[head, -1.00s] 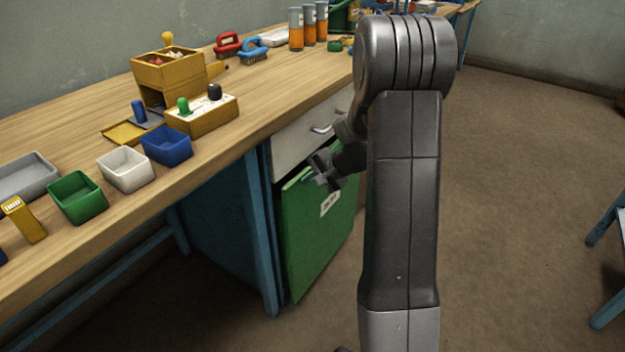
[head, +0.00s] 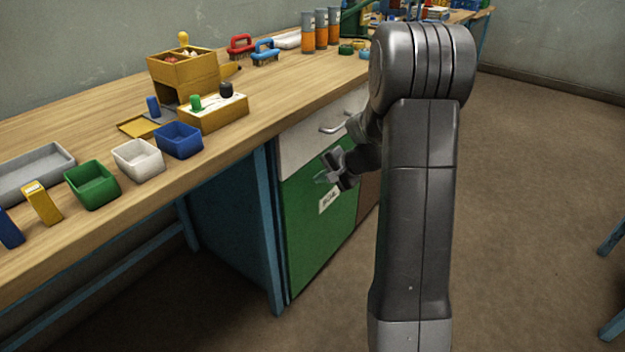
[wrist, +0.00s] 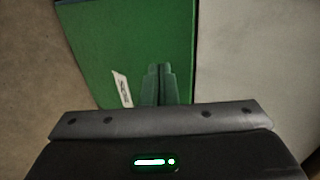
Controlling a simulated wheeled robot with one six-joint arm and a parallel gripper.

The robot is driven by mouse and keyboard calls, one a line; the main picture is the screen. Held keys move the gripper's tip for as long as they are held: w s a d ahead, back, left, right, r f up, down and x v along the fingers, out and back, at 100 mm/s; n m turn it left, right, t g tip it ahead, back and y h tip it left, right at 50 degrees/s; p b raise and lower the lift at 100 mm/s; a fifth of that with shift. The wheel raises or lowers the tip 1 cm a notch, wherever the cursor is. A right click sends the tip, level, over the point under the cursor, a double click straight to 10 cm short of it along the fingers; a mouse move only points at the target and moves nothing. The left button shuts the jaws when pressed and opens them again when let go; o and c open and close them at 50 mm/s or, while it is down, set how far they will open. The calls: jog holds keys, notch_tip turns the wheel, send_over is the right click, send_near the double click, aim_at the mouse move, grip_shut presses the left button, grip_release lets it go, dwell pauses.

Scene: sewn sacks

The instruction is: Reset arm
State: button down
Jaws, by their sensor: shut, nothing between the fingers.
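My gripper (head: 328,174) is in front of the upper part of the green cabinet door (head: 318,225) under the workbench, below the grey drawer front (head: 318,132). In the wrist view my gripper's two fingers (wrist: 160,72) are together with nothing between them, against the green door (wrist: 125,35). I cannot tell whether the fingertips touch the door. The door sits flush in the cabinet and has a white label (head: 328,201). My arm is bent, with its elbow high at the right of the head view and its forearm partly hidden.
The wooden workbench (head: 90,140) carries green (head: 92,185), white (head: 138,160) and blue (head: 179,140) bins, a wooden box (head: 183,70) and orange-and-grey cylinders (head: 308,35). A brown cabinet front (head: 368,192) lies right of the green door. Open floor (head: 530,150) spreads to the right.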

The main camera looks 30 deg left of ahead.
jog(key=p+v, duration=0.1)
jog(key=v, duration=0.7)
jog(key=shift+w, duration=0.1)
